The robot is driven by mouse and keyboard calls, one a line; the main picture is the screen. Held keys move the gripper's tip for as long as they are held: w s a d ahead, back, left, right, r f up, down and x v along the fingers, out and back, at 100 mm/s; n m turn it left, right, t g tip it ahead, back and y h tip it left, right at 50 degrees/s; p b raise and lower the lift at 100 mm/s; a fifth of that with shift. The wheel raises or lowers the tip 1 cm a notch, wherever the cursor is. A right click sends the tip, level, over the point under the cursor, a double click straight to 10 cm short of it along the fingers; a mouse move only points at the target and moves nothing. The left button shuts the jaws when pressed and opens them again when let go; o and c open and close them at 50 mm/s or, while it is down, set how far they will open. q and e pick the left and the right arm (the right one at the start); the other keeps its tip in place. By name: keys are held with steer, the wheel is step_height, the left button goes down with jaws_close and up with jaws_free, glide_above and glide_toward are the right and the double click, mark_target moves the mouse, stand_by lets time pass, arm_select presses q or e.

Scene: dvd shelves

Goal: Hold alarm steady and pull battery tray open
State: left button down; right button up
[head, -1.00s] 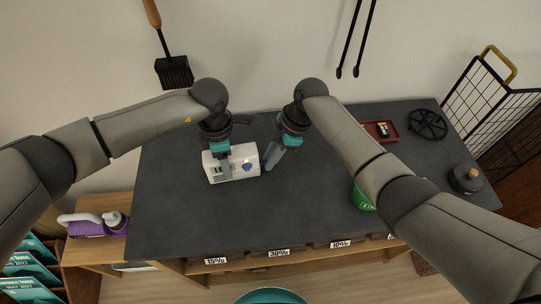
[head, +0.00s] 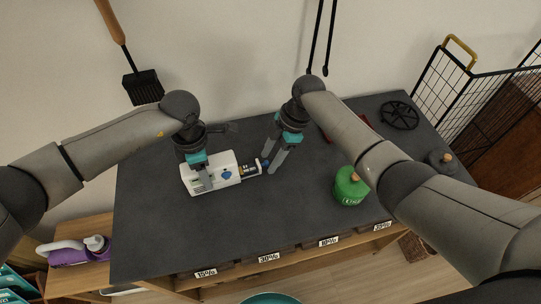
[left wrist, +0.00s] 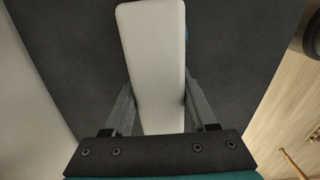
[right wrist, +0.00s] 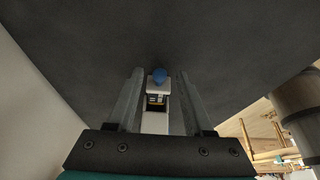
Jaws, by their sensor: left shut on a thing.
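The alarm (head: 228,165) is a white box with a blue mark, lying on the dark table. Its battery tray (head: 250,169) sticks out of its right end, with a dark battery in it and a blue knob (head: 265,163) at its outer end. My left gripper (head: 206,183) is shut on the alarm's body, which shows between its fingers in the left wrist view (left wrist: 152,60). My right gripper (head: 270,162) is open at the tray's outer end. In the right wrist view the blue knob (right wrist: 159,76) lies between its spread fingers, with gaps on both sides.
A green canister (head: 350,187) stands on the table to the right, near my right forearm. A black round rack (head: 399,115) and a dark jar (head: 441,161) are further right. A red tray is partly hidden behind my right arm. The table's front middle is clear.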

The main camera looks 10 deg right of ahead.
steer(key=v, duration=1.2)
arm_select(q)
steer(key=shift+c, duration=0.6)
jaws_free()
steer(key=shift+r, duration=0.15)
